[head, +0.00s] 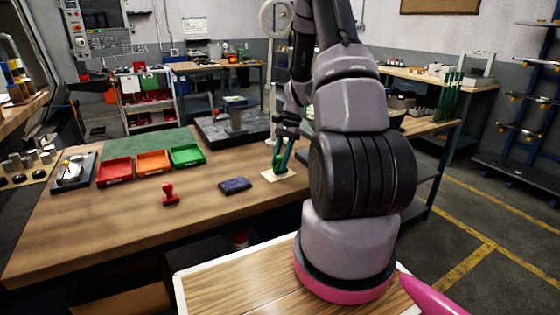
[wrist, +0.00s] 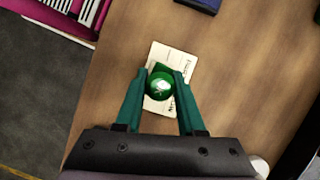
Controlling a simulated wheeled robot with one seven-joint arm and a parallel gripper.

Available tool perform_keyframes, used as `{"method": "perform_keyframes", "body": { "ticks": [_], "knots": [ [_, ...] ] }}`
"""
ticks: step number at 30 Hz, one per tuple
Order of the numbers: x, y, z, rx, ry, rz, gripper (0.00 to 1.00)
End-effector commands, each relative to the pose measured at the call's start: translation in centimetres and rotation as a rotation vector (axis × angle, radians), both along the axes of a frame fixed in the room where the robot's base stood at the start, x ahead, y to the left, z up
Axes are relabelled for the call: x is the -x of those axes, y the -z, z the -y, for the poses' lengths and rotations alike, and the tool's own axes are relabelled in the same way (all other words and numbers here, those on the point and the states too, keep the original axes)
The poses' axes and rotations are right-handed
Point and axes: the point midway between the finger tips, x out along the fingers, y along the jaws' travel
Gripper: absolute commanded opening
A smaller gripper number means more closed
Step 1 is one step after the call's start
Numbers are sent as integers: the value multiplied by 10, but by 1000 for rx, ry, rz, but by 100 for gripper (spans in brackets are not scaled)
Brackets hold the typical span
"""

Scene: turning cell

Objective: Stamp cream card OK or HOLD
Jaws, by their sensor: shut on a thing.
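The cream card (head: 290,175) lies flat on the wooden bench and also shows in the wrist view (wrist: 181,62), with printed lines on it. My gripper (head: 280,164) is over the card, its green fingers shut on the round knob of a green stamp (wrist: 160,86). The stamp's base is hidden below the knob, so I cannot tell whether it touches the card. A red stamp (head: 169,195) stands upright on the bench to the left. A dark blue ink pad (head: 234,185) lies between the red stamp and the card.
Red (head: 115,171), orange (head: 153,161) and green (head: 187,155) trays stand in a row at the back left. A dark grey plate with a post (head: 232,128) is behind the card. The bench front around the red stamp is clear.

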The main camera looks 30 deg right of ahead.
Motion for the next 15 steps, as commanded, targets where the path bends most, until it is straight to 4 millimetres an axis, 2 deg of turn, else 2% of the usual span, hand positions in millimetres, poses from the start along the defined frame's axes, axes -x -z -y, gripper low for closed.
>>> {"method": "perform_keyframes", "body": {
  "ticks": [15],
  "knots": [
    [0,6,0,0,0,0,2]
  ]
}}
